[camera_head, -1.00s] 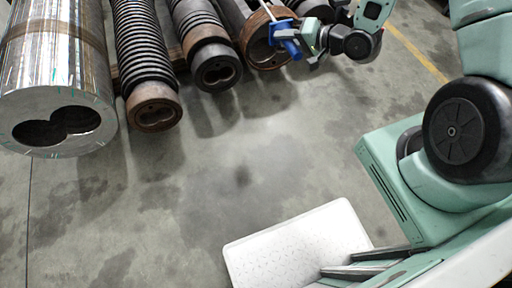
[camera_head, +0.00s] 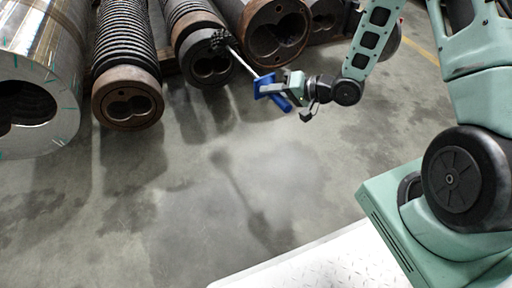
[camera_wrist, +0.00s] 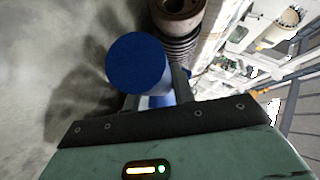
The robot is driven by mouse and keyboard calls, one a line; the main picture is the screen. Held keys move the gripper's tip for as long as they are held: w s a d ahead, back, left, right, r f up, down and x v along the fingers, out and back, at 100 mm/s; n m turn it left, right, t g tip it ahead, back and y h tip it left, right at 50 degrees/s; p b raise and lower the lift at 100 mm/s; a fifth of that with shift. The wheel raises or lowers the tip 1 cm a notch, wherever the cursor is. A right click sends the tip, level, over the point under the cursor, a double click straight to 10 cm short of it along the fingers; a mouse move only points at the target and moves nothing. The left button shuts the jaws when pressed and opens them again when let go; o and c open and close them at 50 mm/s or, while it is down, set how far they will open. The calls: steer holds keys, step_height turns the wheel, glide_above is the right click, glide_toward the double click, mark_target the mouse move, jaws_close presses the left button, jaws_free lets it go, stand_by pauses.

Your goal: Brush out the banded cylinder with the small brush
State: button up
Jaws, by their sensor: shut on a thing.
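The small brush has a blue handle with a blue guard (camera_head: 265,85), a thin pale shaft and a dark bristle head (camera_head: 220,40). My gripper (camera_head: 288,88) is shut on the handle, whose round blue end (camera_wrist: 138,62) fills the middle of the wrist view. The bristle head overlaps the upper rim of a dark-faced cylinder (camera_head: 208,73) with a brown band behind its face; contact cannot be told. A large pale steel cylinder (camera_head: 60,120) at left showed a brownish band earlier. I cannot tell which is the banded cylinder.
A ribbed cylinder with a rusty end (camera_head: 128,85) lies between the steel and dark-faced ones. A wide rusty-rimmed cylinder (camera_head: 272,50) and another dark one (camera_head: 325,20) lie to the right. The concrete floor (camera_head: 170,200) in front is clear. A white plate (camera_head: 330,265) is nearest.

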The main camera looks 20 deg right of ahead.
steer(key=a+f+b, duration=0.2)
steer(key=f+b, duration=0.3)
steer(key=f, duration=0.3)
steer(key=a+f+m+t+h+b, duration=0.1)
steer(key=a+f+b, duration=0.2)
steer(key=f+b, duration=0.3)
steer(key=shift+f, duration=0.9)
steer(key=shift+s+d+m+t, duration=0.1)
steer(key=shift+s+m+t, duration=0.1)
steer(key=shift+m+t, duration=0.1)
steer(key=shift+w+r+p, duration=0.1)
steer(key=shift+w+p, duration=0.75)
steer(key=shift+w, duration=5.7)
